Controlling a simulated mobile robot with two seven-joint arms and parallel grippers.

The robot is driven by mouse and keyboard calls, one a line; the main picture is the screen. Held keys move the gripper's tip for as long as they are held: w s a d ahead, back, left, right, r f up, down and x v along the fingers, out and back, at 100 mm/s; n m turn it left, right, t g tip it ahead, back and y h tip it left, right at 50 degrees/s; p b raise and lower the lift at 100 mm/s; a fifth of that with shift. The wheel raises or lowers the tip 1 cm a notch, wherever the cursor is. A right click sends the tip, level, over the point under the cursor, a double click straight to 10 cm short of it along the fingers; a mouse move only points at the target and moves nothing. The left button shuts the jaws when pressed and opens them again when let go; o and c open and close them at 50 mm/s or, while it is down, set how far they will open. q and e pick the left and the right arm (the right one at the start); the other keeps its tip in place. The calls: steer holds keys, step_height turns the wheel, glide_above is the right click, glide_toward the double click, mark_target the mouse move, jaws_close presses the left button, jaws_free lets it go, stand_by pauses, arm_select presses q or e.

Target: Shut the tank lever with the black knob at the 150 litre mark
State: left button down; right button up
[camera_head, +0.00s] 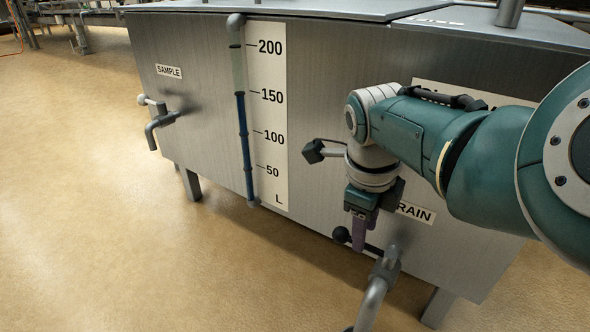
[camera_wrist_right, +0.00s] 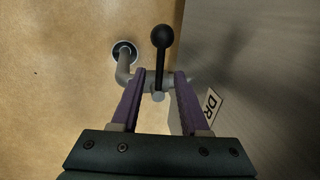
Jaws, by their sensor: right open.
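The steel tank (camera_head: 205,60) carries a drain valve low on its front right. The lever with the black knob (camera_head: 341,235) sits on top of the drain pipe (camera_head: 372,302), beside a partly hidden DRAIN label (camera_head: 416,213). In the right wrist view the black knob (camera_wrist_right: 162,36) points to the top, and its lever (camera_wrist_right: 160,68) shows between the two purple fingers. My right gripper (camera_wrist_right: 160,73) is open; I cannot tell whether a finger touches the lever. It also shows in the head view (camera_head: 359,235), pointing down over the valve. My left gripper is not in view.
A sight gauge (camera_head: 243,130) runs beside the scale (camera_head: 270,120); its blue column tops out about at the 150 mark. A SAMPLE valve (camera_head: 158,120) with a white knob is at the left. Tan floor (camera_head: 80,220) is clear in front.

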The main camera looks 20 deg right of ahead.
step_height(320, 180, up, 8)
steer(key=a+p, duration=0.1)
steer(key=p, duration=0.4)
steer(key=shift+s+f+p, duration=0.25)
steer(key=shift+s+p, duration=0.15)
steer(key=shift+s, duration=0.05)
steer(key=s+d+r+n+p, duration=0.2)
steer(key=s+r+n+p, duration=0.15)
steer(key=r+p, duration=0.65)
steer(key=s+d+r+n+t+h+p, duration=0.1)
steer(key=s+d+r+n+p, duration=0.3)
steer(key=r+p, duration=0.6)
steer(key=s+a+r+n+p, duration=0.1)
steer(key=s+r+n+p, duration=0.1)
steer(key=r+n+p, duration=0.55)
steer(key=s+a+r+n+y+p, duration=0.1)
steer(key=s+a+r+n+p, duration=0.35)
steer(key=r+p, duration=0.85)
steer(key=s+a+r+n+t+y+p, duration=0.1)
steer(key=s+a+r+n+p, duration=0.35)
steer(key=r+p, duration=0.8)
steer(key=s+a+r+n+y+p, duration=0.15)
steer(key=s+r+n+p, duration=0.5)
steer(key=r, duration=0.95)
step_height(320, 180, up, 34)
steer(key=w+p, duration=0.2)
steer(key=p, duration=3.4)
steer(key=shift+w+n+p, duration=0.15)
steer(key=shift+n+p, duration=0.15)
steer(key=shift+n, duration=0.05)
